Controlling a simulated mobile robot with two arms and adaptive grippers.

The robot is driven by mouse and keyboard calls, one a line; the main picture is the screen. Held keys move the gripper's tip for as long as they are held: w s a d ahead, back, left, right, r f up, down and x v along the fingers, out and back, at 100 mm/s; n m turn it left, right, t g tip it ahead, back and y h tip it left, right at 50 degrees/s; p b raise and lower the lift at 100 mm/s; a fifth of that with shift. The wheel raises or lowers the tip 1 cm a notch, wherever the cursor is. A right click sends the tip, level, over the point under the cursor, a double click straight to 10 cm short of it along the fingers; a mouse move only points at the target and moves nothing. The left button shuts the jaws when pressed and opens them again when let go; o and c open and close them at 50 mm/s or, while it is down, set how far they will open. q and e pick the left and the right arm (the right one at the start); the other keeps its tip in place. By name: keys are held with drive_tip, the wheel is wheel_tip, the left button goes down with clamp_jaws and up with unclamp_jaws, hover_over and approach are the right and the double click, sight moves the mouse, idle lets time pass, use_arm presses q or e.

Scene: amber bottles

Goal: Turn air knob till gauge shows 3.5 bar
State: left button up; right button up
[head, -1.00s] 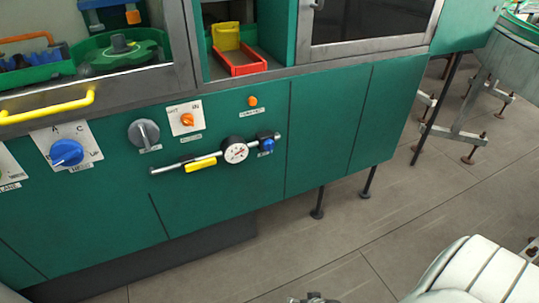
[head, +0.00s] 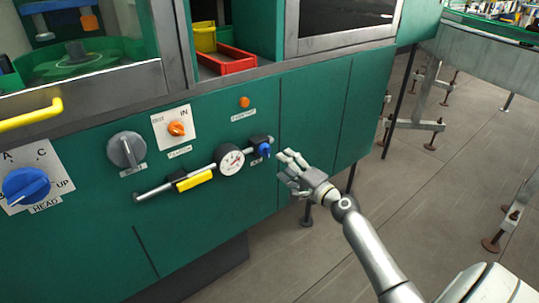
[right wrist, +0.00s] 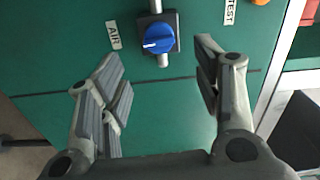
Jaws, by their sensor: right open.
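The air knob (head: 264,149) is a small blue knob at the right end of a metal pipe on the green panel. In the right wrist view the blue knob (right wrist: 158,40), with a white pointer line, sits beyond and between my fingertips, beside an AIR label (right wrist: 114,35). The round white gauge (head: 230,160) is on the same pipe, left of the knob; its reading is too small to tell. My right gripper (head: 286,172) is open and empty, just right of and below the knob, apart from it. It also shows in the right wrist view (right wrist: 160,75). My left gripper is not in view.
A yellow lever (head: 194,180) lies on the pipe left of the gauge. A grey knob (head: 127,150), an orange switch (head: 176,129) and a large blue HEAD knob (head: 27,186) are on the panel. A yellow handle (head: 32,114) sticks out at left.

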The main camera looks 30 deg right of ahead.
sight(269, 153)
drive_tip(key=w, duration=0.7)
drive_tip(key=shift+w+a, duration=0.3)
drive_tip(key=shift+a, duration=0.05)
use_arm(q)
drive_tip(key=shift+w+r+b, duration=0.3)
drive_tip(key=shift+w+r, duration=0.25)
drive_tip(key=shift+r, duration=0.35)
use_arm(e)
drive_tip(key=shift+w+a+f, duration=0.1)
drive_tip(key=shift+w, duration=0.5)
drive_tip(key=c, duration=1)
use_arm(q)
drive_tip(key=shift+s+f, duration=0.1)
